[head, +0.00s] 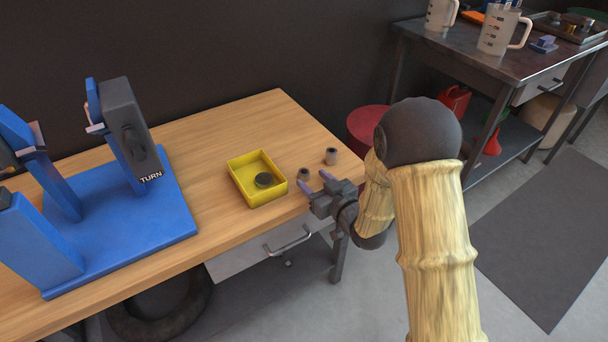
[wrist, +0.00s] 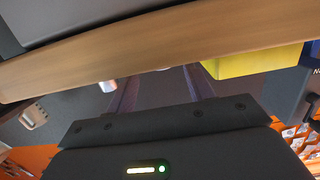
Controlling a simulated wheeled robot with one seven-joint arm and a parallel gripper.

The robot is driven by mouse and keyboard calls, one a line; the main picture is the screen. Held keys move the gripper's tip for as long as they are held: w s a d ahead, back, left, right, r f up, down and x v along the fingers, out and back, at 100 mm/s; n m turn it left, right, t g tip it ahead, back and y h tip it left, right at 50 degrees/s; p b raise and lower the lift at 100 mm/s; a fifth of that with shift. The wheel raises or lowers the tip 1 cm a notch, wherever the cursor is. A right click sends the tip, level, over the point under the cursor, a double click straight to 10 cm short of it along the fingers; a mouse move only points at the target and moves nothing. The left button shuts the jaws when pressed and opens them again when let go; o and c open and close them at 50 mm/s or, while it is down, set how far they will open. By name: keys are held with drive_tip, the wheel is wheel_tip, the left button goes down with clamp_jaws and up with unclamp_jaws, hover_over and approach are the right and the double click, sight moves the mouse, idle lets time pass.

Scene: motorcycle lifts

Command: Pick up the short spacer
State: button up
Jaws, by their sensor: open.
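Two small grey-brown spacers stand on the wooden workbench near its right end in the head view. The shorter one, the short spacer (head: 304,174), is close to the yellow tray; a taller spacer (head: 331,156) stands behind it to the right. My gripper (head: 316,181) is open and empty at the bench's front edge, its two purplish fingers pointing toward the short spacer, which lies just beyond the left fingertip. Whether they touch I cannot tell. The wrist view shows the fingers (wrist: 158,88) spread below the bench edge; no spacer is clearly visible there.
A yellow tray (head: 236,180) holding a dark round part (head: 264,180) stands left of the spacers. A blue fixture (head: 150,222) fills the bench's left. The bench edge (wrist: 150,50) crosses the wrist view. A drawer handle (head: 288,241) sticks out below the bench.

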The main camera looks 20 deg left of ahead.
sight(307, 176)
drive_tip(key=x, duration=0.5)
drive_tip(key=shift+s+a+r+b, duration=0.15)
drive_tip(key=shift+b, duration=0.25)
drive_tip(key=c, duration=1)
